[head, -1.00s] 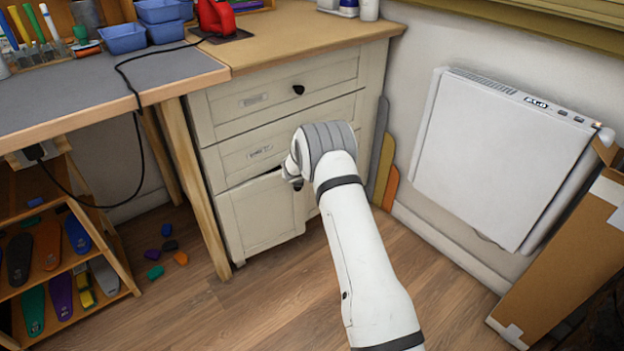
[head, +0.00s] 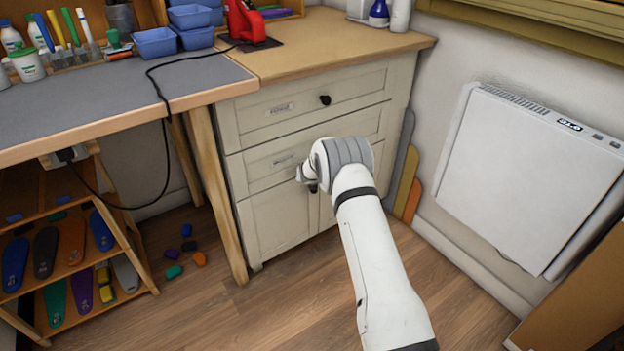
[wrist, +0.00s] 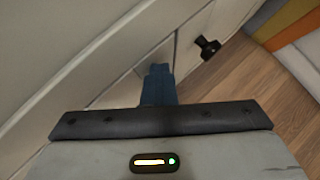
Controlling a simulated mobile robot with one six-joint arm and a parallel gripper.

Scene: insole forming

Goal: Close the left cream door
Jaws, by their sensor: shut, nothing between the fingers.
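The left cream door (head: 278,222) is the lower left front of the cream cabinet (head: 230,130). In the head view it looks flush or nearly flush with the cabinet front; my arm covers its upper right corner. My gripper (head: 308,183) is at that corner, partly hidden behind my wrist. In the wrist view my gripper's blue fingers (wrist: 158,72) are together and empty, against or just before the cream fronts. I cannot tell whether they touch. A black knob (wrist: 208,47) shows right of the fingers.
Two drawers with a black knob (head: 325,100) are above the doors. A wooden table leg (head: 218,195) stands left of the cabinet. A white panel heater (head: 530,175) is on the right wall. Small coloured pieces (head: 174,271) lie on the floor at left. Floor before the cabinet is clear.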

